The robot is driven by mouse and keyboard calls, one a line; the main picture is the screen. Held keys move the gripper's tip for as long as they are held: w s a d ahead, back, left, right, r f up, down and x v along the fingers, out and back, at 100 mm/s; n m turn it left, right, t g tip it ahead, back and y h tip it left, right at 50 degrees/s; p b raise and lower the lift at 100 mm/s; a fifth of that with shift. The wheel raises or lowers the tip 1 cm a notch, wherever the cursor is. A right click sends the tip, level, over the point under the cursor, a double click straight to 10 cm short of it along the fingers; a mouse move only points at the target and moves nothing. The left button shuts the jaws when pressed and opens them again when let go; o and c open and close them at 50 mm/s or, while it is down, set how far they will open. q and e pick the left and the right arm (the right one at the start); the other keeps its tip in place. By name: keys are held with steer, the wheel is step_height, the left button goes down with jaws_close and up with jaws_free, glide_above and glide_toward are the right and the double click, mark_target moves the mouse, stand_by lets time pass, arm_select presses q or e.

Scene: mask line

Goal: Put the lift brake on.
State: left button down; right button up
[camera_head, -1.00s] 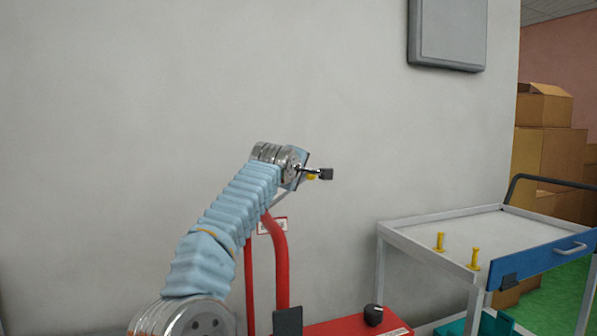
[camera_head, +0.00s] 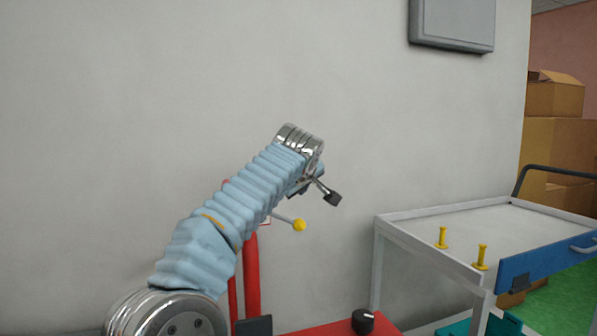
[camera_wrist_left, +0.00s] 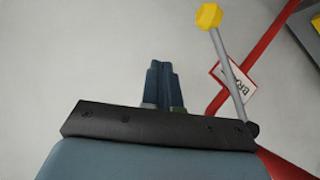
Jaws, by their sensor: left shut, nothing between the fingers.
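The brake lever is a grey rod with a yellow knob (camera_head: 299,225) on a red frame (camera_head: 252,275). In the head view the rod slopes slightly down to the right. The knob (camera_wrist_left: 209,16) also shows at the top of the left wrist view, with the rod running down to a dark pivot. A white, red-edged label (camera_wrist_left: 240,82) starting "BR" is behind the rod. My left gripper (camera_wrist_left: 162,66) is shut and empty, left of the rod and apart from it in that view. In the head view my wrist largely hides it, above the knob. My right gripper is out of view.
A black dial (camera_head: 363,321) sits on the red base below. A white-topped trolley (camera_head: 405,215) with yellow pegs and a blue drawer stands at right. Cardboard boxes (camera_head: 553,150) are stacked behind it. A plain wall (camera_head: 150,90) is close behind the lever.

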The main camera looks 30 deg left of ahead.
mark_target(274, 214)
arm_select(q)
step_height(274, 214, down, 7)
steer(key=m+g+y, duration=0.2)
steer(key=m+g, duration=0.1)
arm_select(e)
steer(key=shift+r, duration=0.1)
arm_select(q)
steer(key=shift+s, duration=0.1)
stand_by(0.5)
